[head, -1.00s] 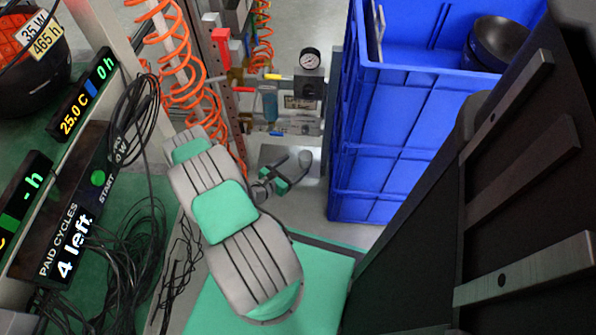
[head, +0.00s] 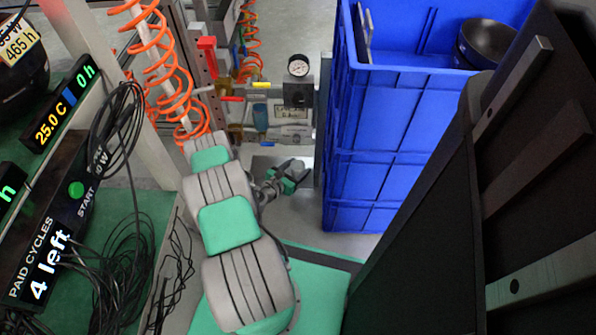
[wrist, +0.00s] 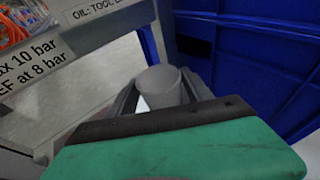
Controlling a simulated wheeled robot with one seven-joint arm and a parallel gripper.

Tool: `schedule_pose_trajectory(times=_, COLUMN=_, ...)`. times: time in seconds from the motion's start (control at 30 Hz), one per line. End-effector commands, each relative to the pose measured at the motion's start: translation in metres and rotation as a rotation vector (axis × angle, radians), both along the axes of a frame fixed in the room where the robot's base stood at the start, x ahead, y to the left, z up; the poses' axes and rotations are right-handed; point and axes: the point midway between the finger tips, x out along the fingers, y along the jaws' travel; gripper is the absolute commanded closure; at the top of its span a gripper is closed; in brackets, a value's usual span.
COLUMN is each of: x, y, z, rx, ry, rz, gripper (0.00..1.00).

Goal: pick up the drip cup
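A plain grey round cup (wrist: 160,86), which looks like the drip cup, shows in the wrist view just beyond my green gripper body. My gripper (wrist: 162,88) is open, with one dark finger on each side of the cup. A bright gap shows between the cup and the left finger. Whether the right finger touches the cup cannot be told. In the head view my gripper (head: 292,172) is small, below the gauge fittings and left of the blue crate. I cannot make out the cup clearly there.
A tall blue crate stack (head: 385,130) stands close to the right of my gripper, with a dark bowl (head: 488,42) inside. A pressure gauge (head: 298,67) and fittings stand behind. Orange coiled hoses (head: 160,60) and black cables (head: 110,240) are at left.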

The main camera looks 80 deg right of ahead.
Motion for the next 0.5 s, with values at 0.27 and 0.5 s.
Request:
schedule_pose_trajectory(times=0.27, x=0.0000, y=0.0002, z=-0.0001, rx=0.000, ry=0.000, rz=0.000, gripper=0.65)
schedule_pose_trajectory(times=0.5, x=0.0000, y=0.0003, z=-0.0001, rx=0.000, ry=0.000, rz=0.000, gripper=0.85)
